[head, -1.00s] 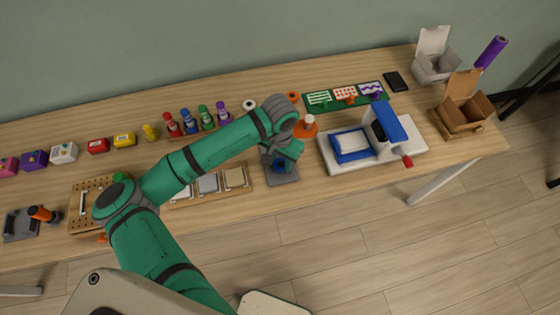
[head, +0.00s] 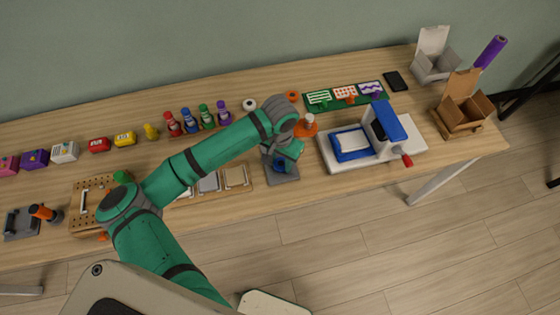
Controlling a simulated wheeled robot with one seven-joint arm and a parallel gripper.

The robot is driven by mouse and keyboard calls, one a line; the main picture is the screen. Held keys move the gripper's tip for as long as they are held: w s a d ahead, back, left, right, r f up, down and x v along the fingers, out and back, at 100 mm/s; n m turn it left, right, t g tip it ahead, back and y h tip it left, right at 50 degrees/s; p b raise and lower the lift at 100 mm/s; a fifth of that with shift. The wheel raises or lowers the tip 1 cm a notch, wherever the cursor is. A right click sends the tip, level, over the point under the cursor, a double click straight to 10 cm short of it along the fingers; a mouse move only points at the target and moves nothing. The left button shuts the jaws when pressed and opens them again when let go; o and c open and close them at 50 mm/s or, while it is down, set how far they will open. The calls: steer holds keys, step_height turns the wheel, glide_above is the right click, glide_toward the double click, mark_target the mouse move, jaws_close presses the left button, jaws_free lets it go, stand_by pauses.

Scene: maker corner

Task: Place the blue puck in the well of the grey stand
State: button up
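The grey stand (head: 288,178) is on the table near its front edge, right of the tray of flat panels. A small blue thing, which looks like the blue puck (head: 280,167), shows at the stand, just under my gripper (head: 280,160). My gripper points down over the stand. My wrist and gripper cover most of the stand's well. I cannot tell whether the fingers are closed on the puck or whether the puck rests in the well.
An orange bottle with a white cap (head: 306,127) is just behind my gripper. Several coloured bottles and a panel tray (head: 212,190) are on the left. Open boxes (head: 461,122) stand at the far right.

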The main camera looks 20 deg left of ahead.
mark_target(280, 164)
steer(key=shift+o, duration=0.2)
step_height(280, 164, up, 12)
steer(key=w+d+r+n+t+h, duration=0.1)
steer(key=w+d+r+t+h, duration=0.25)
steer(key=d, duration=0.75)
steer(key=w+d+r+t+h, duration=0.3)
steer(key=w+d+t+h, duration=0.1)
steer(key=d, duration=0.7)
steer(key=w+d+r+n+t+h, duration=0.1)
steer(key=w+d+r+t+h, duration=0.25)
steer(key=d, duration=0.75)
steer(key=s+a+f+n+t+y, duration=0.3)
steer(key=s+a+f+y, duration=0.15)
steer(key=s+f, duration=0.4)
steer(key=s+a+f+n+t+y, duration=0.2)
steer(key=s+a+f+n+y, duration=0.25)
steer(key=s+f, duration=0.4)
steer(key=s+a+m+y, duration=0.1)
steer(key=s+a+m, duration=0.2)
steer(key=s, duration=0.8)
steer(key=s+a+r+m+y, duration=0.1)
steer(key=s+a+m, duration=0.3)
steer(key=s, duration=0.7)
steer(key=shift+a+g, duration=0.4)
steer(key=shift+a, duration=0.8)
